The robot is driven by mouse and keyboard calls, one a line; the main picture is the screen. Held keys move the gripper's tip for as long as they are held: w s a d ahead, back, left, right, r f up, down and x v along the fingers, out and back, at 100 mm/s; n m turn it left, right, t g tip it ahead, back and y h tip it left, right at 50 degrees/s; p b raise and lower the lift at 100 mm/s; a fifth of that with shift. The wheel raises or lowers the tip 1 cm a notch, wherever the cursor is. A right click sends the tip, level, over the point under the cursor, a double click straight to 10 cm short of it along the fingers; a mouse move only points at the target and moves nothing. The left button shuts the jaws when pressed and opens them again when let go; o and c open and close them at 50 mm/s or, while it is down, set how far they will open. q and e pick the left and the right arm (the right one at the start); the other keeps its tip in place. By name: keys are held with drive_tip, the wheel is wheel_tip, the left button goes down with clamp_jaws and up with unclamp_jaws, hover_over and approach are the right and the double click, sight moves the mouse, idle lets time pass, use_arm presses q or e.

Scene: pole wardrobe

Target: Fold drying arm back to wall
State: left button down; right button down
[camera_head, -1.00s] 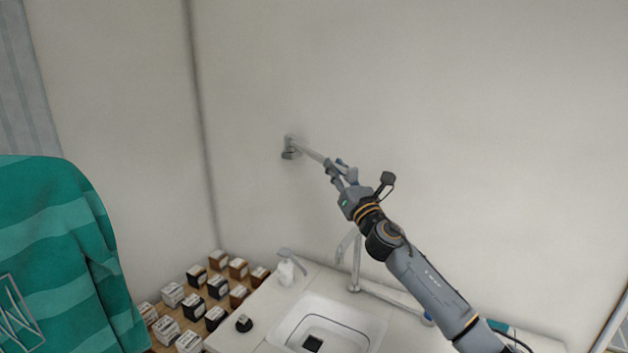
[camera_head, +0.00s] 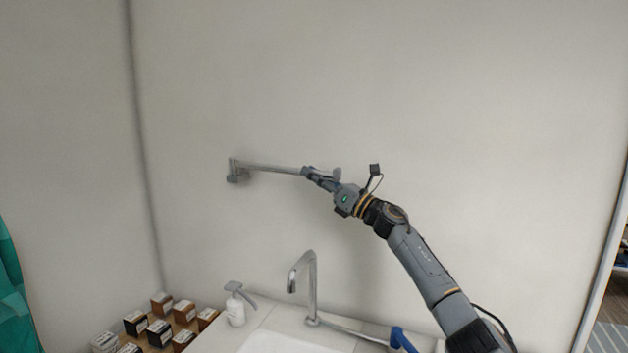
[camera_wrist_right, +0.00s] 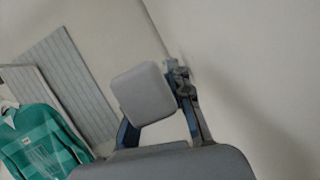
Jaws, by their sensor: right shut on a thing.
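The drying arm (camera_head: 270,168) is a thin grey bar on the wall above the sink. It runs rightward from its wall bracket (camera_head: 236,171), nearly level in the head view. My right gripper (camera_head: 308,173) is shut on the bar's right end, close to the wall. In the right wrist view, the gripper's fingers (camera_wrist_right: 160,128) show, with a grey rounded block between them in the picture. The bracket end (camera_wrist_right: 178,75) shows small beyond the fingers. The exact finger contact is hidden. My left gripper is not in view.
Below stand a curved faucet (camera_head: 312,285), a white sink (camera_head: 285,343), a soap bottle (camera_head: 236,308) and several small boxes (camera_head: 160,332). A teal garment (camera_head: 12,290) hangs at the left edge. The wall around the bar is bare.

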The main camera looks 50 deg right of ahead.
drive_tip(key=c, duration=1.2)
unclamp_jaws()
drive_tip(key=shift+w+a, duration=0.15)
drive_tip(key=shift+s+f, duration=0.35)
drive_tip(key=shift+s, duration=0.15)
drive_tip(key=v, duration=1.1)
drive_tip(key=shift+r, duration=0.1)
